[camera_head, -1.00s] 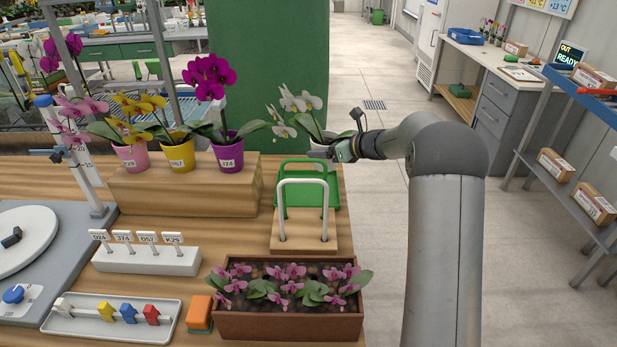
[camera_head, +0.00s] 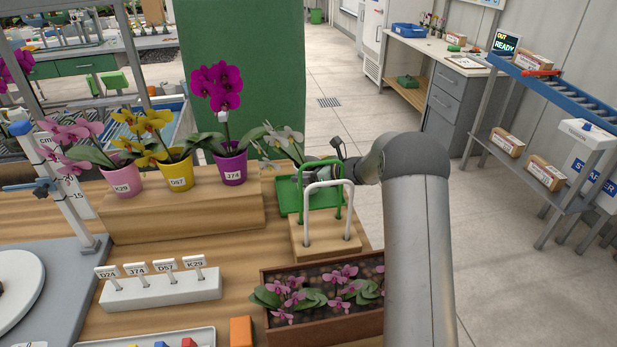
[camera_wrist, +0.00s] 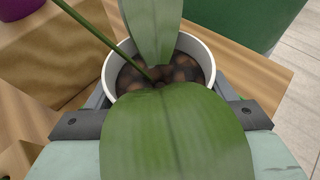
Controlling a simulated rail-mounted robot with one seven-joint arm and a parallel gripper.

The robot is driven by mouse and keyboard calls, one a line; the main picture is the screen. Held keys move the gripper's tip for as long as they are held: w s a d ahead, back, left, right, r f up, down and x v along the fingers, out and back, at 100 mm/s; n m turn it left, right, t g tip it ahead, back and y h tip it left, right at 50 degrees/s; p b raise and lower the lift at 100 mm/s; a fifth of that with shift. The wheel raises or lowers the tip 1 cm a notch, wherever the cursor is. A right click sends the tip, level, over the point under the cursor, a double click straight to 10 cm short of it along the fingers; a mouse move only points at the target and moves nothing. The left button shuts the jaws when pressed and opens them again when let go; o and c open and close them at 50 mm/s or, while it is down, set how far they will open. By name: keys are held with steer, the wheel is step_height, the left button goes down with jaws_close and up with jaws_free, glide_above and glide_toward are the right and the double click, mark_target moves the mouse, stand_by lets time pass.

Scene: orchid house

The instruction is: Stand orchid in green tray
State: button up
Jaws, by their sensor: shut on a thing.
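The white orchid (camera_head: 283,140) is behind the green tray's handle in the head view, close to the purple pot. My gripper (camera_head: 308,172) is shut on its white pot, mostly hidden there by leaves and the handle. The wrist view shows the white pot (camera_wrist: 207,70) between my gripper's fingers (camera_wrist: 160,118), with bark inside and a broad green leaf across the front. The green tray (camera_head: 288,197) with its green arched handle stands on the table at the right end of the raised wooden step. I cannot tell whether the pot touches the tray.
A wooden block with a white arched handle (camera_head: 348,185) stands in front of the tray. Pink, yellow and purple (camera_head: 232,168) potted orchids stand on the wooden step (camera_head: 180,215) to the left. A brown planter (camera_head: 330,325) and a white label rack (camera_head: 160,290) are nearer.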

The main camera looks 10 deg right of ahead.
steer(key=shift+f, duration=0.9)
steer(key=shift+f, duration=0.1)
steer(key=shift+f, duration=0.15)
steer(key=o, duration=1.3)
steer(key=shift+c, duration=0.2)
steer(key=shift+s+d+r, duration=0.1)
steer(key=shift+d+r, duration=0.1)
steer(key=shift+r, duration=0.1)
steer(key=b+v, duration=0.1)
steer(key=v, duration=1)
steer(key=shift+s, duration=0.2)
